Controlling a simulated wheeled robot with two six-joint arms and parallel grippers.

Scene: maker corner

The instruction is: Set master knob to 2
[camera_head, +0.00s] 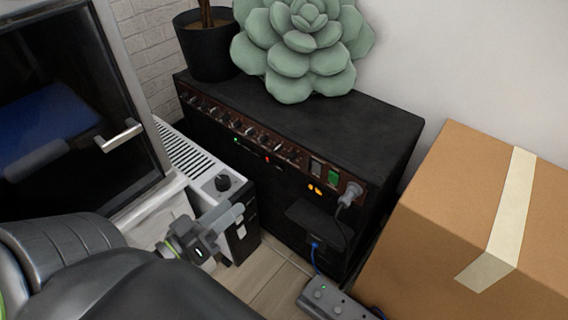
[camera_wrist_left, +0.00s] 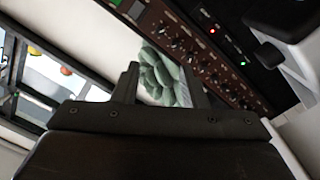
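A black amplifier (camera_head: 330,122) stands against the wall, with a brown front panel carrying a row of several small knobs (camera_head: 235,129). The lettering is too small to read, so I cannot tell which is the master knob or where it points. The knob row also shows tilted in the left wrist view (camera_wrist_left: 180,42). My left gripper (camera_head: 224,222) is low in front of the amplifier, apart from the knobs. In the left wrist view its two fingers (camera_wrist_left: 162,76) stand apart with nothing between them; the panel lies beyond. My right gripper is in neither view.
A white heater (camera_head: 190,160) with a black dial stands left of the amplifier, close behind my gripper. A cardboard box (camera_head: 460,210) blocks the right. A power strip (camera_head: 330,300) lies on the floor. A succulent (camera_head: 300,45) and a potted plant (camera_head: 207,50) top the amplifier.

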